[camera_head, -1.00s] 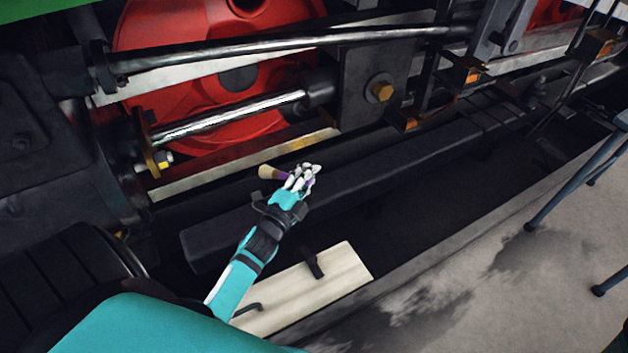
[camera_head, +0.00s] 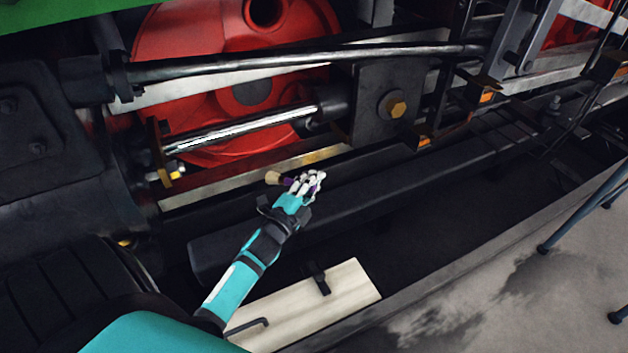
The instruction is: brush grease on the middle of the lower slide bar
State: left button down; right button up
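The lower slide bar (camera_head: 225,188) is a pale metal bar running below the shiny piston rod (camera_head: 240,130). A yellowish patch (camera_head: 318,156) shows towards its right end. My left gripper (camera_head: 308,184) is closed around the purple handle of a brush (camera_head: 287,181). The brush's tan bristles (camera_head: 272,177) point left, at the lower edge of the bar near its middle. I cannot tell whether they touch it. The fingers hide part of the handle. My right gripper is not in view.
A long dark beam (camera_head: 400,185) runs below the hand. A pale board (camera_head: 315,305) with dark fittings lies lower down. The red wheel (camera_head: 230,75) is behind the rods. Blue legs (camera_head: 590,215) stand on the grey floor at the right.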

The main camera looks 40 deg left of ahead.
pick_arm(q)
jog(key=shift+w+a, duration=0.25)
jog(key=shift+a, duration=0.2)
